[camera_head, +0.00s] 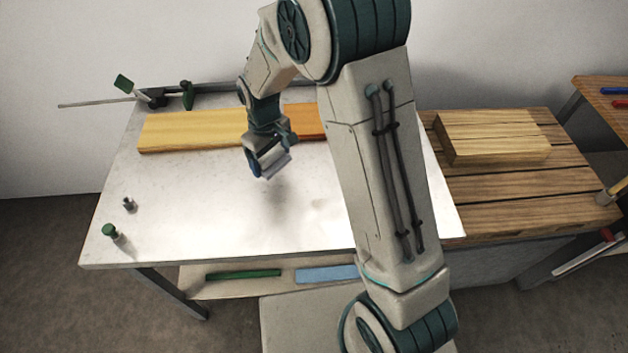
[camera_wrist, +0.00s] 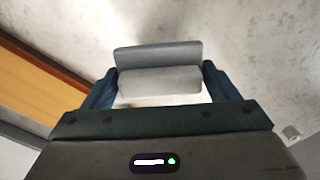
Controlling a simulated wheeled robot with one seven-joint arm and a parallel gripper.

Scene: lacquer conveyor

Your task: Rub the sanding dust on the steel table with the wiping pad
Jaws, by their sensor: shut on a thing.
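The wiping pad (camera_head: 276,167) is a small light-grey block in my gripper (camera_head: 266,160), held over the middle of the steel table (camera_head: 190,215). In the wrist view the pad (camera_wrist: 160,80) spans between the two dark blue fingers of my gripper (camera_wrist: 160,88), which are shut on its ends. A soft shadow lies on the table below the gripper; I cannot tell whether the pad touches the top. The sanding dust is hard to make out; a faint yellowish patch (camera_head: 320,203) to the right of the shadow may be it. My arm hides the table's right part.
A yellow board (camera_head: 195,130) and an orange board (camera_head: 303,121) lie along the table's back. A clamp-like tool (camera_head: 187,95) stands at the back left. Two small pegs, grey (camera_head: 128,204) and green-topped (camera_head: 110,231), stand at the left. A slatted wooden bench (camera_head: 520,210) adjoins at right.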

